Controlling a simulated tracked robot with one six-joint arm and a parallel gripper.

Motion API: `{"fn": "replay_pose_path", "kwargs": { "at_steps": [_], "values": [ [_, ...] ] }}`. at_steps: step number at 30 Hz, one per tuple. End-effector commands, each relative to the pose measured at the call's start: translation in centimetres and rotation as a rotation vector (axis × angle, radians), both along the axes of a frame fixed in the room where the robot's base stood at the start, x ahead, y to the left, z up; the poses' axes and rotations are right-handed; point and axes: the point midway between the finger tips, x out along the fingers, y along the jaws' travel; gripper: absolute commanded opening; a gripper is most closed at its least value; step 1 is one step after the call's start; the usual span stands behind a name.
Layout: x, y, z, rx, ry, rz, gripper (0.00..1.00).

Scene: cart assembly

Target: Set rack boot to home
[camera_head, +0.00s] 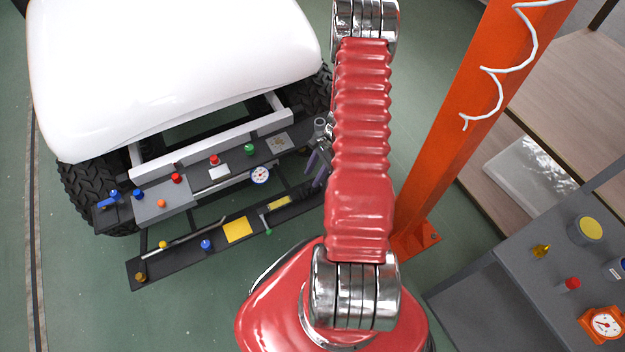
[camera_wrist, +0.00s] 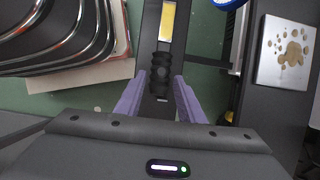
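A black ribbed piece, which looks like the rack boot (camera_wrist: 160,72), sits on a dark bar (camera_wrist: 152,16) in the wrist view. My gripper (camera_wrist: 160,80) has two purple fingers, spread apart. Their tips lie on the left and right of the boot, with a small gap on each side. I cannot tell how far the tips are above the bar. In the head view my gripper (camera_head: 318,165) shows only partly beside my red arm, which hides the boot there.
The cart has a white body (camera_head: 170,70) and two dark rails with coloured knobs, a gauge (camera_head: 260,174) and a yellow plate (camera_head: 237,230). An orange post (camera_head: 460,120) stands right of my arm. A grey bench (camera_head: 520,270) is at lower right. A spotted plate (camera_wrist: 285,52) lies right in the wrist view.

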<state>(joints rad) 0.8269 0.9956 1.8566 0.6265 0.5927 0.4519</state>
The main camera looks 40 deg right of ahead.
Motion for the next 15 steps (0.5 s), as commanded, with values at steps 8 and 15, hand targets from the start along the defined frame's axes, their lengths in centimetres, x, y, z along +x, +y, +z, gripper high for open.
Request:
{"fn": "replay_pose_path", "kwargs": {
  "at_steps": [8,15],
  "values": [
    [0.3,1.4,-3.3,0.001,0.001,0.001,0.35],
    [0.5,1.6,-4.0,0.0,0.0,0.0,0.35]
  ]
}}
